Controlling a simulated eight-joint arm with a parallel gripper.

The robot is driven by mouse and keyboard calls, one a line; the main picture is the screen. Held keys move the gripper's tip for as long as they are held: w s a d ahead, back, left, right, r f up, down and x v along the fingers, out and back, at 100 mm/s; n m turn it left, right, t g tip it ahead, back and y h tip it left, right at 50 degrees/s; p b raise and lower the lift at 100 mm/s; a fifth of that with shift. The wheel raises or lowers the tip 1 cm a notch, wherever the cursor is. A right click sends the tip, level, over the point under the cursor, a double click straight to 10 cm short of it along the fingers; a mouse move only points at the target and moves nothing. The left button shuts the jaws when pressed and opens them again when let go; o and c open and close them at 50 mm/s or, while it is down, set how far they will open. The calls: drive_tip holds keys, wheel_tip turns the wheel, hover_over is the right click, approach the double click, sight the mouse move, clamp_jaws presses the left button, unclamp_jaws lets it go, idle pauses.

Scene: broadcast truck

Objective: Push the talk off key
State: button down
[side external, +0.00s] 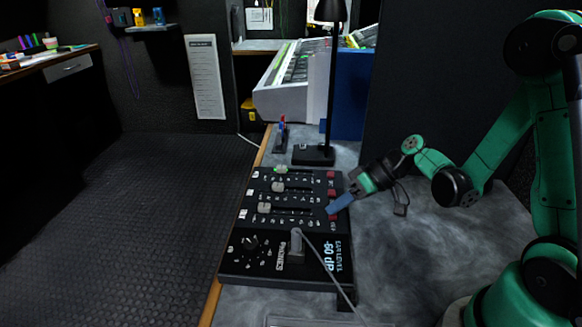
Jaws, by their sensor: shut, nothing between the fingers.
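A black control panel (300,272) lies on the grey worktop. It carries several sliders and a column of red keys, with one red key (331,175) near its far right corner and another red key (331,192) nearer. The key labels are too small to read, so I cannot tell which is the talk off key. My gripper (329,210) is shut and empty, with its blue fingers pointing down and left over the panel's right edge. The fingertips are at the nearest red key, partly covering it. I cannot tell whether they touch it.
A grey plug with a cable (297,241) stands on the panel's near part. A black lamp base (313,155) stands just behind the panel, with a small red and blue item (281,135) to its left. The worktop (405,265) right of the panel is mostly clear.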

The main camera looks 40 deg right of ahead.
sight(337, 218)
drive_tip(key=shift+r, duration=0.85)
drive_tip(key=shift+r, duration=3)
